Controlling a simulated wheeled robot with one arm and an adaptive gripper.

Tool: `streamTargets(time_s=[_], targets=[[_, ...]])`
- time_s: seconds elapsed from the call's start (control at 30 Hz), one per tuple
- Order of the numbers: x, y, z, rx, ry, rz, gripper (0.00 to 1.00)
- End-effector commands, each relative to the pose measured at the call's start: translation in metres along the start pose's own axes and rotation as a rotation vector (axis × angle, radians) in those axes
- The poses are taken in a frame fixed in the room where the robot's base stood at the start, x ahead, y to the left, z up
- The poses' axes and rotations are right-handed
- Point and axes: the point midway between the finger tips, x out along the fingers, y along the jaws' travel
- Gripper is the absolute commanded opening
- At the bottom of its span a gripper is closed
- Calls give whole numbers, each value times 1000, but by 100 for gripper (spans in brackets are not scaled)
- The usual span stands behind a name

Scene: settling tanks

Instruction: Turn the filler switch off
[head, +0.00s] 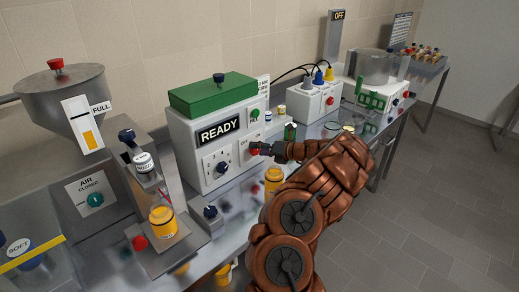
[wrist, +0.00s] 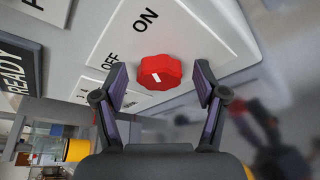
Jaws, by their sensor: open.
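The red switch knob (wrist: 160,74) sits on a white plate (wrist: 190,35) marked ON and OFF. A short white mark shows on the knob, but I cannot tell for sure which label it points to. The plate is on the front of the white machine (head: 185,140) with a green lid and a READY display. My gripper (wrist: 160,78) is open, with one finger on each side of the knob and gaps visible between fingers and knob. In the head view my gripper (head: 262,148) is at the machine's front right and partly hides the knob.
A numbered dial (head: 221,167) is left of the plate. A small dark-knobbed box (head: 209,212) and yellow-orange jars (head: 163,221) stand in front on the bench. A white box with coloured plugs (head: 314,100) is behind my arm. The floor at right is clear.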

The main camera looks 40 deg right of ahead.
Motion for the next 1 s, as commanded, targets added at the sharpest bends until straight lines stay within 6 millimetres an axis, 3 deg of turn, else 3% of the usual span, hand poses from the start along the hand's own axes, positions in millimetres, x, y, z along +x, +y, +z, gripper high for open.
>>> streamTargets(time_s=[0.1, 0.67, 1.0], targets=[[0, 0, 0, 0, 0, 0, 70], [0, 0, 0, 0, -1, -1, 12], [0, 2, 1, -53, -2, -19, 12]])
